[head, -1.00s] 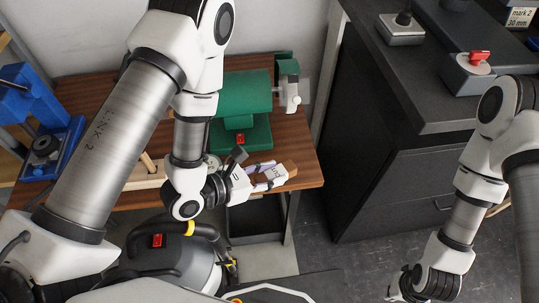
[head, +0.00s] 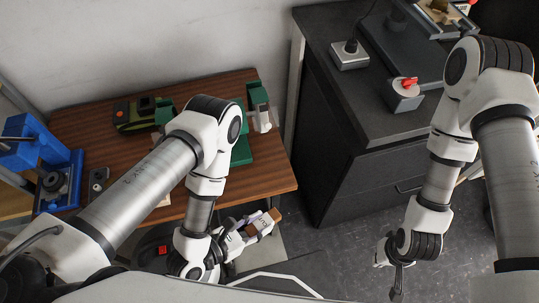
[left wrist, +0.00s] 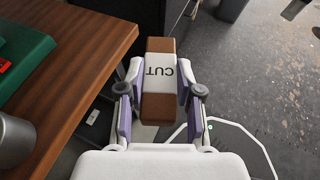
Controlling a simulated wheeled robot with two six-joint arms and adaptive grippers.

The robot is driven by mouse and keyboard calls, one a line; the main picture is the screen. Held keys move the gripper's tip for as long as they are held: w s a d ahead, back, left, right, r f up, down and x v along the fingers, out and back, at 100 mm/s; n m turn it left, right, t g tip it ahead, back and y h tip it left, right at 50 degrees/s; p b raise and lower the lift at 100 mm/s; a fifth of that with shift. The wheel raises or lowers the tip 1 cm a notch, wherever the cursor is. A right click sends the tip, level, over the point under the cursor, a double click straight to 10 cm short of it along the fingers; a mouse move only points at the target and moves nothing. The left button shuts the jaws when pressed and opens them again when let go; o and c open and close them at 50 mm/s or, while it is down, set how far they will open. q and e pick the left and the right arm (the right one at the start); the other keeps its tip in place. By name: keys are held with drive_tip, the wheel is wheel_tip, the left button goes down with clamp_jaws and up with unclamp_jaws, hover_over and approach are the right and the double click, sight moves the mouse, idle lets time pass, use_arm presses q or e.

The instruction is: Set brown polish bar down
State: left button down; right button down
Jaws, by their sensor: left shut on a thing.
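The brown polish bar (left wrist: 158,107) has a white band marked "CUT". My left gripper (left wrist: 160,85) is shut on it, with a finger on each side of the band in the left wrist view. In the head view the bar (head: 263,222) shows in my left gripper (head: 250,225), off the front edge of the wooden workbench (head: 275,176), over the floor. My right gripper (head: 396,283) hangs at the lower right, away from the bench; its fingers are too small and dark to tell their state.
A green machine (head: 241,148) stands on the bench, partly hidden by my left arm. A blue vise (head: 45,160) is at the left, with a small dark switch box (head: 98,181) beside it. A dark cabinet (head: 360,165) stands to the right. The bench's right front corner looks bare.

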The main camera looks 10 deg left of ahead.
use_arm(q)
drive_tip(key=w+a+r+n+t+y, duration=0.2)
drive_tip(key=w+a+r, duration=0.5)
drive_tip(key=w+r, duration=0.25)
drive_tip(key=w+a+r+n+t+y, duration=0.1)
drive_tip(key=w+a+r+n+y, duration=0.1)
drive_tip(key=w+a+r, duration=0.65)
drive_tip(key=shift+s+d+f+m+g+h, duration=0.2)
drive_tip(key=shift+s+d+f+h, duration=0.1)
drive_tip(key=shift+s+d, duration=0.25)
drive_tip(key=shift+s+d+f+m+g+h, duration=0.1)
drive_tip(key=shift+s+d+f+m+h, duration=0.15)
drive_tip(key=shift+s+d, duration=0.25)
drive_tip(key=shift+r, duration=0.15)
